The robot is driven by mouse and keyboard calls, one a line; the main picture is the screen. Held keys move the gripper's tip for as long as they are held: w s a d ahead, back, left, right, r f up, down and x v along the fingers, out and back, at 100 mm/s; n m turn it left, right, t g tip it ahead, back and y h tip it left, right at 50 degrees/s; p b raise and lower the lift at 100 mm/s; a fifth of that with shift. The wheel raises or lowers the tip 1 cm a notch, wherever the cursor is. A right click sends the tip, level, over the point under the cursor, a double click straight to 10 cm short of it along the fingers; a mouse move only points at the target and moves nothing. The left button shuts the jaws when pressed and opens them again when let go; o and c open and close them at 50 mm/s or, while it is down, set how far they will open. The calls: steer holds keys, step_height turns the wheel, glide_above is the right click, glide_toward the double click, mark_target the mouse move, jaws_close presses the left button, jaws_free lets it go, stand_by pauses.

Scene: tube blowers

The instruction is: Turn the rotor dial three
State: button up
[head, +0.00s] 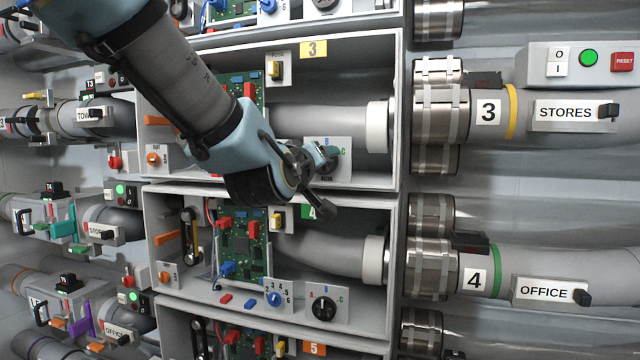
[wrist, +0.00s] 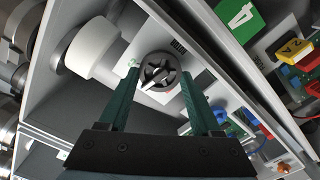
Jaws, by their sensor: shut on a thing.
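Rotor dial three is a round dark knob on a white plate (head: 342,170) lettered B and C, low on the right inside the open box marked with a yellow 3 (head: 314,49). In the wrist view the dial (wrist: 158,70) shows spokes and a pale pointer slanting to the lower left, with a green letter beside it. My gripper (head: 325,157) reaches down from the upper left. In the wrist view its two green fingers (wrist: 158,82) stand on either side of the dial and are shut on it. In the head view the gripper hides most of the dial.
Box four below has its own A-B-C dial (head: 323,307), a blue numbered dial (head: 275,298) and a green circuit board (head: 243,240). A grey pipe (head: 320,125) crosses box three above the dial. The divider between the boxes runs just below my gripper.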

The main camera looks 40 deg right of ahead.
steer(key=shift+f+n+b, duration=0.1)
steer(key=shift+n+b, duration=0.9)
steer(key=shift+b, duration=0.1)
steer(key=o, duration=1.4)
steer(key=shift+c, duration=0.2)
steer(key=b+v, duration=0.2)
steer(key=v, duration=0.8)
steer(key=shift+s+a, duration=0.15)
steer(key=shift+a, duration=0.2)
